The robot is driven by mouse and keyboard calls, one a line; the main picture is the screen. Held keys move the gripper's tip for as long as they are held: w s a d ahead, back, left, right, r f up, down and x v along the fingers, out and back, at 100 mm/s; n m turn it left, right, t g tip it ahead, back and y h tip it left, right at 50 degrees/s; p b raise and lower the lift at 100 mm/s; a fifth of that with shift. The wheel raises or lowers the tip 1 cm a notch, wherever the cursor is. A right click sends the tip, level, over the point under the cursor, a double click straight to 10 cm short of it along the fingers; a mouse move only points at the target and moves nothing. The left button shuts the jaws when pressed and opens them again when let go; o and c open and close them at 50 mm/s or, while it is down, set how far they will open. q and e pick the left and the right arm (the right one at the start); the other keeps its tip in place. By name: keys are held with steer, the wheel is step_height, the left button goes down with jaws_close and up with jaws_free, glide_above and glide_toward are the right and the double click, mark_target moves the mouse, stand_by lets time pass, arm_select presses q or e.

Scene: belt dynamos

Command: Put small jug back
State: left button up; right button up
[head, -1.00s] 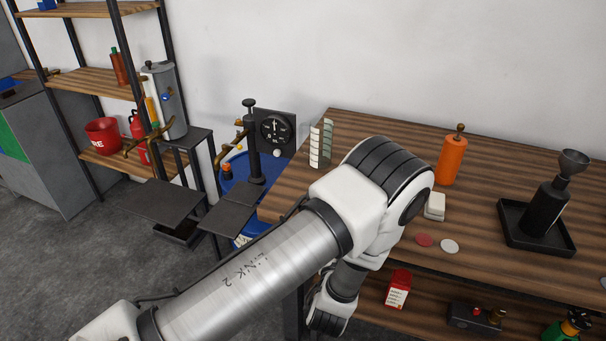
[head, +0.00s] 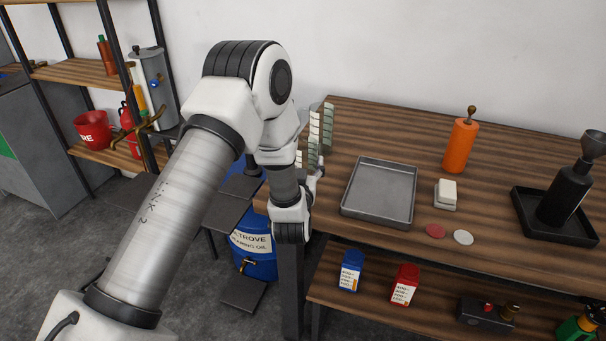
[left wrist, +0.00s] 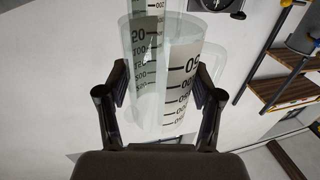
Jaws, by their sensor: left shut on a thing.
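A clear jug with a black graduated scale (left wrist: 188,85) is between the fingers of my left gripper (left wrist: 161,80) in the left wrist view, and the gripper is shut on it. A second clear graduated vessel (left wrist: 143,45) shows just behind it. In the head view, clear graduated vessels (head: 327,125) stand close together at the back left corner of the workbench. My left gripper (head: 315,180) is beside them, partly hidden by my wrist, so I cannot tell clearly which is held. My right gripper is not in view.
An empty grey tray (head: 380,190) lies on the workbench (head: 390,125), with a white block (head: 446,193), two discs and an orange bottle (head: 460,145) to its right. A black funnel-topped bottle (head: 566,195) stands in a black tray. A blue drum (head: 252,255) stands left of the bench.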

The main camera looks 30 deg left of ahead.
arm_select(q)
steer(key=f+b, duration=0.2)
steer(key=f, duration=0.2)
steer(key=shift+w+a+b, duration=0.25)
steer(key=shift+a+b, duration=0.15)
steer(key=shift+r, duration=0.15)
steer(key=o, duration=1.4)
